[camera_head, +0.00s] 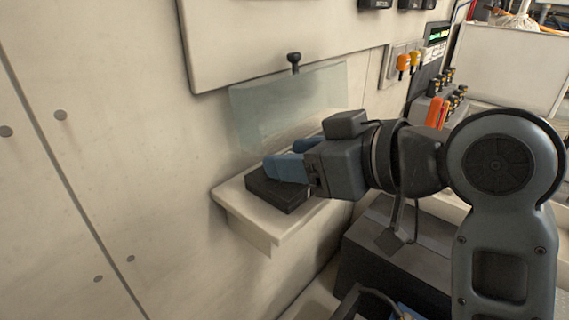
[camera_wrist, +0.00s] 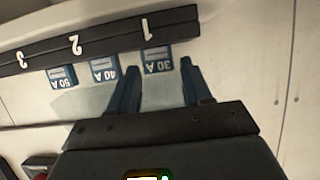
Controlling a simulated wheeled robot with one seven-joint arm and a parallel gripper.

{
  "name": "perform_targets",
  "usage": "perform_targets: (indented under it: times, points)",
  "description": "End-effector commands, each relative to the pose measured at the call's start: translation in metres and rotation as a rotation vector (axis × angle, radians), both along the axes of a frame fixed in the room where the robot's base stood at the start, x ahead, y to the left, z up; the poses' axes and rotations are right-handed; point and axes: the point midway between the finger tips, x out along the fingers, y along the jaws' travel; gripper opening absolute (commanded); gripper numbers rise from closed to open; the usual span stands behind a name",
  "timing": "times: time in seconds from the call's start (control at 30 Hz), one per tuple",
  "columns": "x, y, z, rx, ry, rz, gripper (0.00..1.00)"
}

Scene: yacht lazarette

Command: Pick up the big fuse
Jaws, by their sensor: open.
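In the wrist view a black block (camera_wrist: 100,40) carries the upside-down white numbers 1, 2 and 3. Blue pieces marked 30A (camera_wrist: 157,66), 40A (camera_wrist: 103,75) and 50A (camera_wrist: 62,77) sit along its edge, each with a pale window. They look alike in width, and I cannot tell from size which is the big fuse. In the head view the black block (camera_head: 275,190) lies on a small pale shelf, partly hidden by my fingers. My gripper (camera_head: 284,157) is open above the block. In the wrist view its blue fingers (camera_wrist: 160,68) stand either side of the 30A piece.
The pale shelf (camera_head: 240,202) juts from the wall. A clear panel (camera_head: 265,105) stands behind it, below a dark knob (camera_head: 294,60). Orange and yellow knobs (camera_head: 403,63) and orange-handled items (camera_head: 435,112) are to the right. A dark box (camera_head: 375,250) is below.

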Motion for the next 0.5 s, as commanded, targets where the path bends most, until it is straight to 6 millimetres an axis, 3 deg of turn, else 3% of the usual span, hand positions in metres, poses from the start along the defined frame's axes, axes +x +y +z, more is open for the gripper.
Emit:
perform_targets:
  times: [0.2, 0.43, 0.5]
  points:
    - [0.013, 0.017, -0.009, 0.001, 0.001, 0.001, 0.49]
    - [0.014, 0.018, -0.010, 0.001, -0.001, -0.001, 0.49]
    - [0.014, 0.018, -0.010, 0.001, 0.000, -0.001, 0.44]
